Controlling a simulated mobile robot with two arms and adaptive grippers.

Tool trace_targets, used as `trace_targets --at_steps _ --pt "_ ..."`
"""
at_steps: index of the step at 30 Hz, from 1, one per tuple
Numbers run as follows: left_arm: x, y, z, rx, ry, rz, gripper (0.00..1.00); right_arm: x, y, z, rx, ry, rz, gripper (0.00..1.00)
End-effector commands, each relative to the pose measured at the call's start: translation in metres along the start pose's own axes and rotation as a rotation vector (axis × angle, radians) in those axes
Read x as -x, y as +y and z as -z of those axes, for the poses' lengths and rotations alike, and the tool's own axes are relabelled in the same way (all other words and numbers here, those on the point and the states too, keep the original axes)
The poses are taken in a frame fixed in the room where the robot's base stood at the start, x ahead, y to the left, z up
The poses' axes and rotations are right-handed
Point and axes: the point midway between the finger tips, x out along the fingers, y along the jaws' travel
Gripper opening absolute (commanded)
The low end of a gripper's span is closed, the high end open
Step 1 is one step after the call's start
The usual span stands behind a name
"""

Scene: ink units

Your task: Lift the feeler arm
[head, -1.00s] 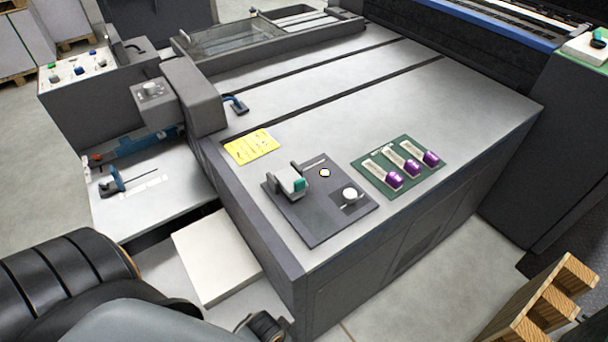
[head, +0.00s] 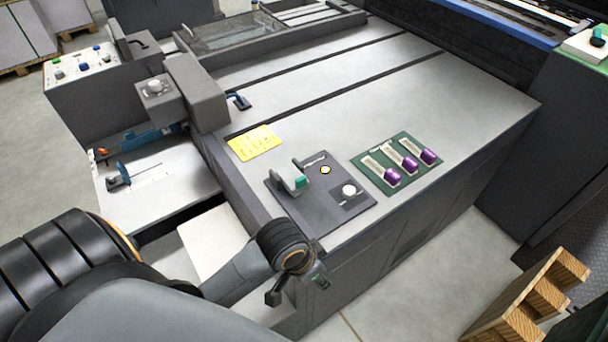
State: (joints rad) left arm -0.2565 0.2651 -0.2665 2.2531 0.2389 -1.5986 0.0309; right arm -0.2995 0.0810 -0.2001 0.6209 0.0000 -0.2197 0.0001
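A grey arm with a green tip (head: 290,180), which looks like the feeler arm, sits on a dark plate (head: 312,217) at the near left of the machine's flat top. A white round knob (head: 349,190) and a small pale button (head: 325,170) share the plate. My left gripper (head: 297,290) is at the machine's near edge, below and in front of the plate, apart from the arm. Its fingers look spread, with nothing between them. A dark part at the bottom right corner may be my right gripper (head: 588,326); its fingers cannot be made out.
A green panel (head: 378,180) with several purple-ended sliders lies right of the plate. A yellow label (head: 255,143) and a blue handle (head: 238,101) are behind it. A wooden pallet (head: 530,298) stands on the floor at right. The machine top's middle is clear.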

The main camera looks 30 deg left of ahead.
Motion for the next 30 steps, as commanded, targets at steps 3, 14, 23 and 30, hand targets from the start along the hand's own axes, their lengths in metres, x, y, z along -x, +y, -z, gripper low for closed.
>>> trace_targets --at_steps 3,14,23,30 --pt "-0.004 -0.003 0.023 -0.057 -0.009 -0.021 0.36 0.0 0.001 0.0 0.0 0.0 -0.001 0.4" --pt "0.013 -0.07 0.107 -0.208 -0.157 -0.016 0.36 0.002 0.001 -0.001 0.0 -0.002 -0.001 0.4" --pt "0.095 -0.18 0.16 -0.096 -0.301 0.053 0.36 0.002 0.001 -0.001 0.0 -0.002 -0.001 0.4" --pt "0.134 -0.212 0.17 -0.019 -0.328 0.055 0.36 0.003 0.0 -0.001 0.0 -0.002 0.0 0.4"
